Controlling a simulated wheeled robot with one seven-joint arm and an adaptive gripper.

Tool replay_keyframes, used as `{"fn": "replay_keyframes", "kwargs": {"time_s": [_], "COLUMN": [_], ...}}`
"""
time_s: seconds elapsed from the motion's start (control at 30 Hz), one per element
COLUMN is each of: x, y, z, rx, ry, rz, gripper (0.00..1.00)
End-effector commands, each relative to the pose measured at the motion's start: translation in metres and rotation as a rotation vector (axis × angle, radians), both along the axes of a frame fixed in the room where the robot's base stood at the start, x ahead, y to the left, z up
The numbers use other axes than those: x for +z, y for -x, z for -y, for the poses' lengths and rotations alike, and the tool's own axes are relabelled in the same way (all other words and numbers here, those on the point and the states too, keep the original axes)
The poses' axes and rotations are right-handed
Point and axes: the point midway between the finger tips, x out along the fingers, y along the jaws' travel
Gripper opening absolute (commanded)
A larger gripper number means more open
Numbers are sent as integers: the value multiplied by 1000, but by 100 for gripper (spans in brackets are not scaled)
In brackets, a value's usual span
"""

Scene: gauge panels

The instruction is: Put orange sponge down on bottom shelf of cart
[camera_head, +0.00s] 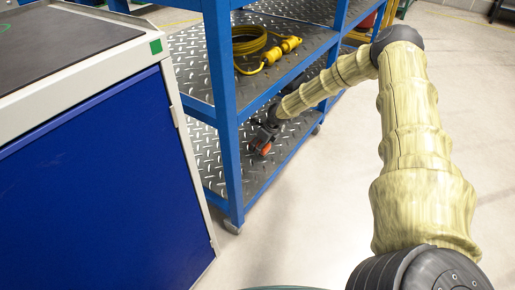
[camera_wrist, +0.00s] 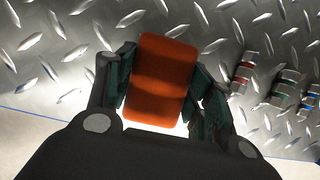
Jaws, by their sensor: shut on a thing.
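The orange sponge (camera_wrist: 160,77) is between the fingers of my gripper (camera_wrist: 160,85) in the wrist view, with a finger pressed to each side. In the head view my gripper (camera_head: 264,140) reaches in over the bottom shelf (camera_head: 240,178) of the blue cart (camera_head: 223,100), and the orange sponge (camera_head: 265,149) shows as a small patch beneath it. The shelf is silver diamond plate and fills most of the wrist view (camera_wrist: 50,40) behind the sponge. I cannot tell whether the sponge touches the plate.
In the wrist view, several small dark banded objects (camera_wrist: 285,88) lie on the plate to the right of my gripper. A coiled yellow cable (camera_head: 262,48) lies on the shelf above. A blue cabinet (camera_head: 100,180) stands left of the cart. The floor (camera_head: 320,200) at right is clear.

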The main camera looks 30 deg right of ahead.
Motion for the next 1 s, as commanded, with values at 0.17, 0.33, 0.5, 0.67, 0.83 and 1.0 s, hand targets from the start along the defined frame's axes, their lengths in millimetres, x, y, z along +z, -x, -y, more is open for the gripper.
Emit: {"fn": "replay_keyframes", "kwargs": {"time_s": [0.17, 0.33, 0.5, 0.67, 0.83, 1.0], "x": [-6, -4, -20, -38, -38, -39], "y": [-25, -34, -34, -34, -34, -34], "z": [11, 13, 13, 13, 13, 13], "rx": [-1, 0, 2, 1, 1, 1], "ry": [0, -1, 0, -1, -1, -1], "rz": [1, 1, -1, 0, 1, 1], "gripper": [30, 30, 30, 30, 30, 30]}}
